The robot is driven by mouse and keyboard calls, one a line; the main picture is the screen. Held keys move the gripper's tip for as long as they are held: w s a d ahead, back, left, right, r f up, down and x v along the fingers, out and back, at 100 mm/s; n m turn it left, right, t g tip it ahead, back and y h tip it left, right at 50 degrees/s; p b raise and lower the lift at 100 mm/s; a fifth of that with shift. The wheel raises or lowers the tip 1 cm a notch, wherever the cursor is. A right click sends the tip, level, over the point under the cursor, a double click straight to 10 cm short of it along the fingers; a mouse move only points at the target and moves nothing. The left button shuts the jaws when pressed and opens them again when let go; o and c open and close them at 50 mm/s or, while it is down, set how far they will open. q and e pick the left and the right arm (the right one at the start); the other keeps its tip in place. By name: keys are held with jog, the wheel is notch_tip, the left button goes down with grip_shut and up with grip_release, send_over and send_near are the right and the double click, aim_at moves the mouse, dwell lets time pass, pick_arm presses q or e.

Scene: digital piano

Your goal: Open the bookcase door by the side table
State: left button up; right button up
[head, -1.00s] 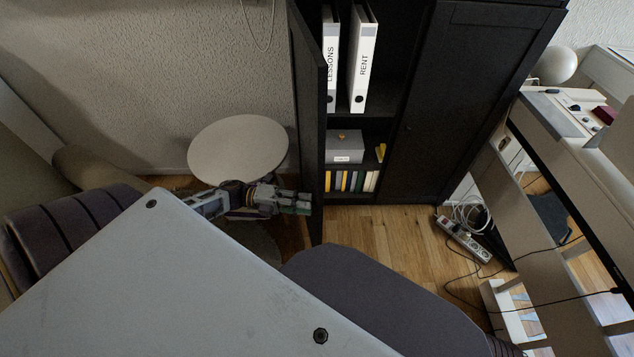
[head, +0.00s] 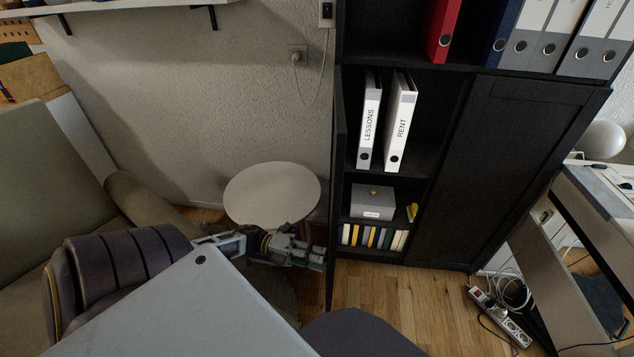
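The black bookcase (head: 455,170) stands at centre right. Its left door (head: 336,200), beside the round white side table (head: 272,192), stands open and swung out towards me. I see it nearly edge-on, with the shelves behind it exposed. The right door (head: 500,165) is closed. My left gripper (head: 314,258) is low, in front of the side table, with its fingertips close to the left face of the open door. I cannot tell whether it touches the door or how far its fingers are apart. My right gripper is not in view.
White binders (head: 400,120), a grey box (head: 373,202) and small books fill the open shelves. A sofa (head: 60,190) stands at left. A power strip (head: 500,318) with cables lies on the floor at right. Bare wood floor (head: 400,292) lies before the bookcase.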

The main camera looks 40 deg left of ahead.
pick_arm(q)
jog(key=shift+o, duration=0.9)
jog(key=shift+a, duration=0.15)
jog(key=v, duration=1.1)
jog(key=shift+s+a, duration=0.2)
jog(key=shift+a, duration=0.1)
jog(key=shift+r, duration=0.1)
